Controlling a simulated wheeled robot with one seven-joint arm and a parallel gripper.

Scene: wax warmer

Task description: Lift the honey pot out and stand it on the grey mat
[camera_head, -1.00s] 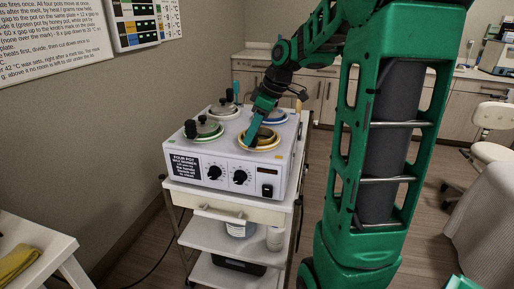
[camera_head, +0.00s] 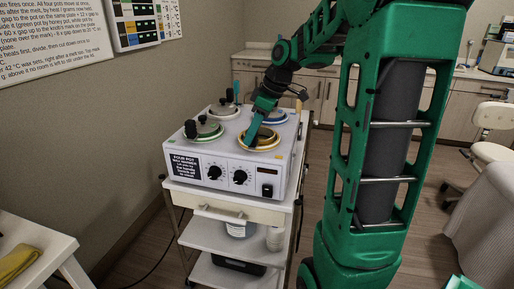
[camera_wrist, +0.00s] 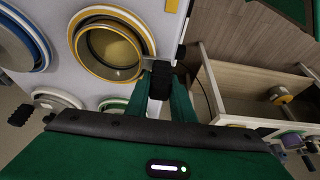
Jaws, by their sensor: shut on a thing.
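The four-pot wax warmer (camera_head: 212,185) stands on a trolley. The yellow-ringed honey pot (camera_wrist: 112,50) is in its front right well, and the yellow ring also shows in the head view (camera_head: 262,145). In the wrist view the pot's inside looks amber, and a short metal bracket joins its rim to a black handle (camera_wrist: 161,75). My gripper (camera_wrist: 160,92) is shut on this handle at the pot's edge. I cannot tell whether the pot is raised at all from its well. I cannot make out the grey mat in any view.
A blue-ringed pot (camera_head: 273,117) sits behind the honey pot. A white table with a yellow cloth (camera_head: 17,263) is lower left.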

